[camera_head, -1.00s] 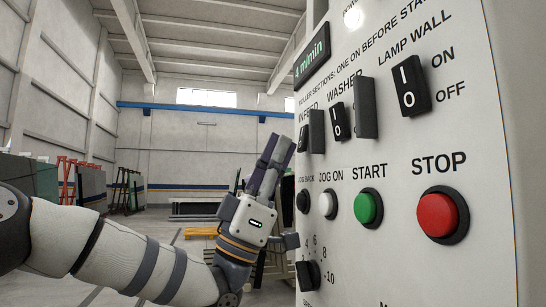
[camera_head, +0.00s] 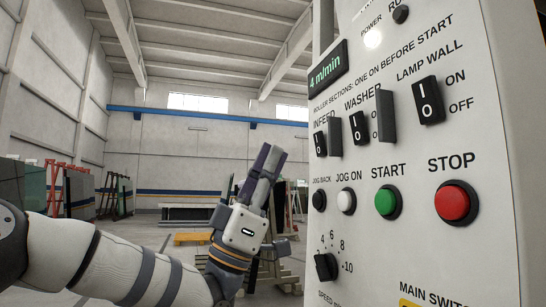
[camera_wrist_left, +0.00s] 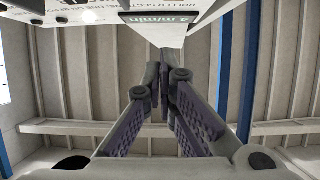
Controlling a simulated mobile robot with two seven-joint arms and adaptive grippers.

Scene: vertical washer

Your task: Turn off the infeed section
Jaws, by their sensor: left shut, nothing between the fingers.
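The infeed switch (camera_head: 320,143) is a black rocker marked I and O, at the left edge of the white control panel (camera_head: 480,130). A grey plate (camera_head: 335,137) stands out beside it on the right. I cannot tell which way the rocker is pressed. My left gripper (camera_head: 268,160) is shut and empty, its fingers pointing up, left of the panel and apart from the switch in the picture. In the left wrist view its fingers (camera_wrist_left: 166,75) meet below the panel's edge (camera_wrist_left: 165,30); the infeed switch cannot be made out there. My right gripper is not in view.
The washer switch (camera_head: 357,127) with its grey plate (camera_head: 386,116) and the lamp wall switch (camera_head: 428,100) are to the right. Below are jog buttons (camera_head: 346,200), the green start button (camera_head: 387,201), the red stop button (camera_head: 455,203) and a speed knob (camera_head: 325,267).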

